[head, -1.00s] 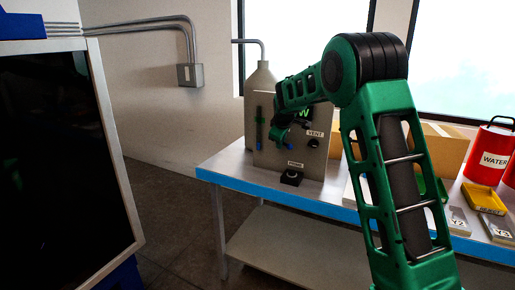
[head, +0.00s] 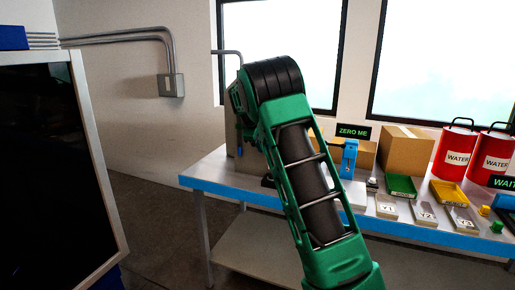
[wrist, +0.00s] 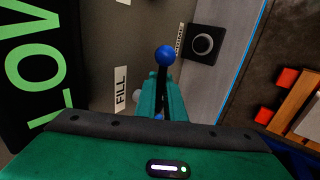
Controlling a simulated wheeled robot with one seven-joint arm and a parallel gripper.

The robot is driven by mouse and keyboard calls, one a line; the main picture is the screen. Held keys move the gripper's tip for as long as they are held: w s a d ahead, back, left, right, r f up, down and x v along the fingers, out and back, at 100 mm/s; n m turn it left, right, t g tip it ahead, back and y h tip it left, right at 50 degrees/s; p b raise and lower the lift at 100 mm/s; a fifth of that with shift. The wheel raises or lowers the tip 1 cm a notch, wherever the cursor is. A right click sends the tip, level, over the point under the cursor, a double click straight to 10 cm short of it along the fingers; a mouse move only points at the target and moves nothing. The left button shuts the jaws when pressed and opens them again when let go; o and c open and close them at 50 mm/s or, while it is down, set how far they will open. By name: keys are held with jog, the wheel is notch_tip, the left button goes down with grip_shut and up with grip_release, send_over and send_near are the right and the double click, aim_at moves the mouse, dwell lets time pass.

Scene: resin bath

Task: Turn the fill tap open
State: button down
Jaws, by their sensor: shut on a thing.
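The fill tap shows in the wrist view as a dark lever with a blue ball end (wrist: 165,56), beside a white FILL label (wrist: 121,91) on the grey panel (wrist: 98,45). My gripper (wrist: 162,88) is shut on the tap's lever, with the blue ball sticking out beyond the green fingers. The tap's base is hidden behind the gripper. In the head view my arm covers nearly all of the panel, the tap and the gripper.
A black push button (wrist: 203,43) sits close to the tap. A dark display (wrist: 35,70) with green letters is at the left. In the head view the bench (head: 225,185) also holds a cardboard box (head: 405,150), red WATER cans (head: 455,158) and small trays (head: 400,187).

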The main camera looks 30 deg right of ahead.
jog(key=shift+w+a, duration=0.1)
jog(key=shift+w, duration=0.1)
jog(key=c, duration=2.2)
grip_release()
jog(key=shift+o, duration=0.4)
jog(key=shift+w+f, duration=0.1)
jog(key=v, duration=1.1)
